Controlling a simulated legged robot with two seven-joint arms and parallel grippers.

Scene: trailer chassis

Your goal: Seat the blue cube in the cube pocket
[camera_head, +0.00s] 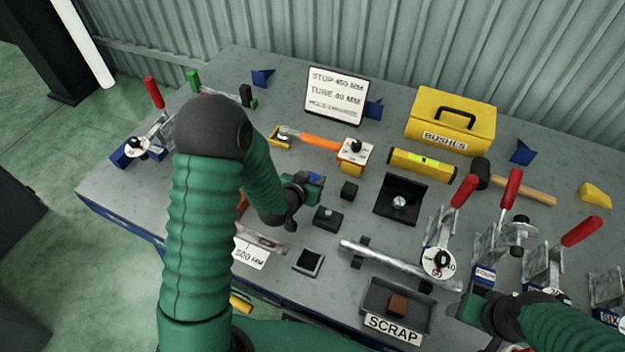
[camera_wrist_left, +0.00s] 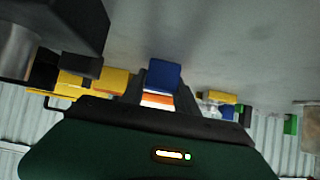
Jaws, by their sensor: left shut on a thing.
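The blue cube (camera_head: 315,178) is at the tip of my left gripper (camera_head: 305,185), partly hidden by its fingers. In the left wrist view the blue cube (camera_wrist_left: 163,75) sits between the fingertips, and the gripper is shut on it.
A black block (camera_head: 327,218) and a smaller one (camera_head: 349,190) stand near the left gripper. A metal tube (camera_head: 395,263) lies right of the pocket. The scrap tray (camera_head: 370,299) holds a brown cube. Toggle clamps (camera_head: 440,245) crowd the right side.

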